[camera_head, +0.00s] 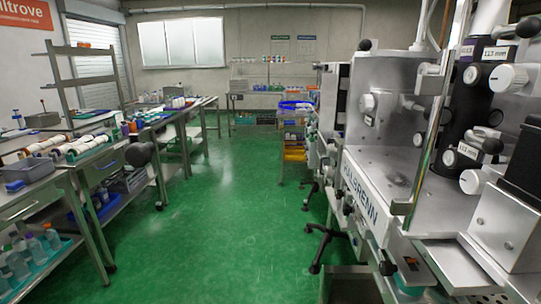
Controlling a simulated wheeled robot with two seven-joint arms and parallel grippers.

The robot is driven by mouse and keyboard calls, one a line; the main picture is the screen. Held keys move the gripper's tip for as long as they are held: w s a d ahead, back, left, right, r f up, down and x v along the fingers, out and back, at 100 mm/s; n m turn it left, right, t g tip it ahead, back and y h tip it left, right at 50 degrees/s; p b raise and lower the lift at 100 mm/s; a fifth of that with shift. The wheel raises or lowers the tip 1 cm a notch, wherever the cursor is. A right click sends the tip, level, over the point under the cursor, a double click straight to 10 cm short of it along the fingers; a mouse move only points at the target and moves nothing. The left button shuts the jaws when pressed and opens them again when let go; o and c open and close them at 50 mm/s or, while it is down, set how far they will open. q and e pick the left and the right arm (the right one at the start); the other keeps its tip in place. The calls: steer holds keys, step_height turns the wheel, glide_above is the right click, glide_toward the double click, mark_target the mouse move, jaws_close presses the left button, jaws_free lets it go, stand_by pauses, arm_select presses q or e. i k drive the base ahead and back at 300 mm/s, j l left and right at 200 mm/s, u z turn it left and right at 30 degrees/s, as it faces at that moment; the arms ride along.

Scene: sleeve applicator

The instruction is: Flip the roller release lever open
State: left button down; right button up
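The sleeve applicator (375,195), a large grey-white metal machine with lettering on its side, fills the right of the head view. A dark vertical roller (466,120) stands at its right. Black-tipped handles show at its top, one on the left (365,45) and one by the roller (525,27). White knobs (508,77) with small labels sit around the roller. I cannot tell which part is the roller release lever or whether it is open. Neither of my grippers is in view.
Metal workbenches (95,165) with bottles and rolls line the left side. A clear green floor aisle (215,225) runs between them and the machine. A cart with blue and yellow bins (294,152) stands farther back.

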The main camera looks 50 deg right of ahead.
mark_target(365, 45)
steer(key=z, duration=1.45)
